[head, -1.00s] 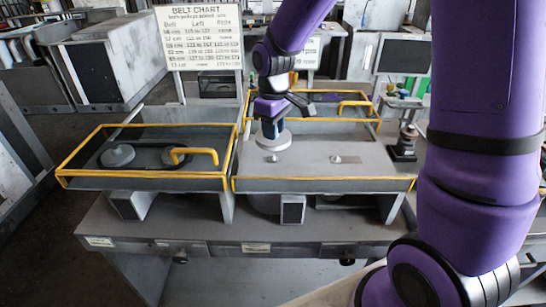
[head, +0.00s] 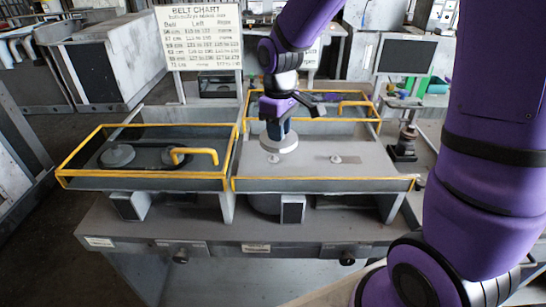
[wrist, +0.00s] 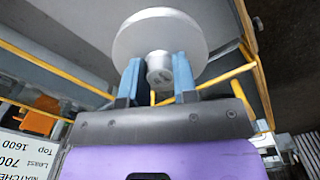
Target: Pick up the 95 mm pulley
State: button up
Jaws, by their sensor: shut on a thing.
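A light grey disc-shaped pulley (head: 279,144) hangs below my gripper (head: 277,124) in the head view, over the right-hand open tray. In the wrist view the pulley (wrist: 160,37) shows as a wide disc with a short hub. The blue fingers of my gripper (wrist: 157,78) are shut on the hub from both sides. The pulley appears apart from the tray floor, near a small peg (head: 273,159). No size mark can be read on the pulley.
The right tray (head: 325,185) has yellow rims and a second peg (head: 336,159). The left tray (head: 140,181) holds two discs with a dark belt. A belt chart (head: 200,38) stands behind. A dark stand (head: 404,147) is at the right.

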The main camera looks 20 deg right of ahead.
jog(key=shift+s+r, duration=0.2)
jog(key=shift+s, duration=0.7)
jog(key=shift+s+r, duration=0.2)
jog(key=shift+s, duration=0.75)
jog(key=shift+s+r, duration=0.2)
jog(key=shift+s, duration=0.7)
